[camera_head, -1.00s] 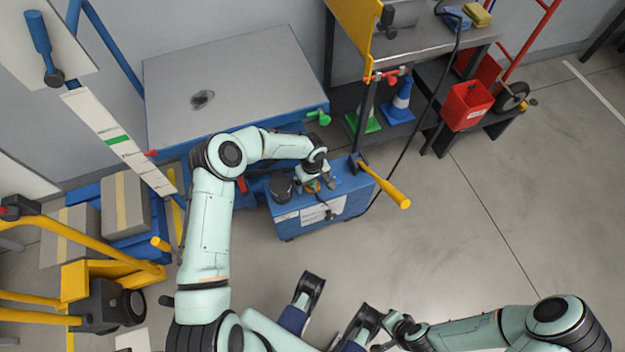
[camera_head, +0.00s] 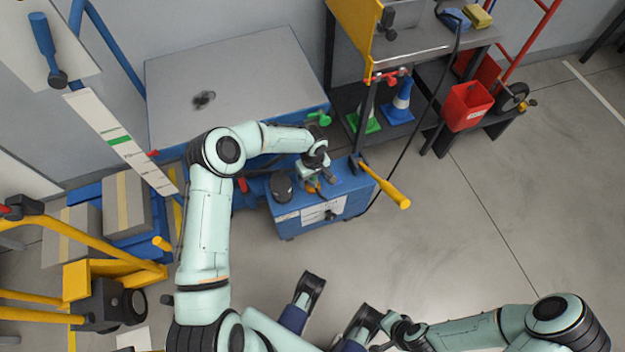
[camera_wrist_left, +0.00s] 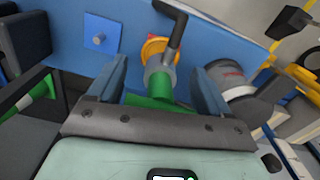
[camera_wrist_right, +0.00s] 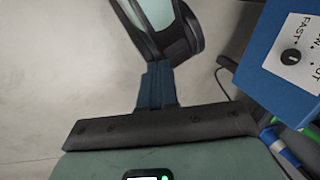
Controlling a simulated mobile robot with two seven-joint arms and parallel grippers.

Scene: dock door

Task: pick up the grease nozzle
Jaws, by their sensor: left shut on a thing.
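The grease nozzle (camera_wrist_left: 160,78) shows in the left wrist view as a grey collar with an orange ring, a dark bent tube and a green part near the palm. My left gripper (camera_wrist_left: 160,80) has its two blue fingers on either side of it and is shut on it. In the head view my left gripper (camera_head: 313,184) is low over the top of the blue box (camera_head: 345,208), with a bit of orange at its fingertips. Whether the nozzle touches the box is hidden. My right gripper (camera_wrist_right: 157,85) has its fingers together and looks empty.
A black round part (camera_head: 281,187) stands on the blue box beside my left gripper. A yellow-handled hammer (camera_head: 385,185) lies over the box's right edge. A grey-topped table (camera_head: 240,80) is behind. Grey cartons (camera_head: 126,203) stand at left. The floor at right is clear.

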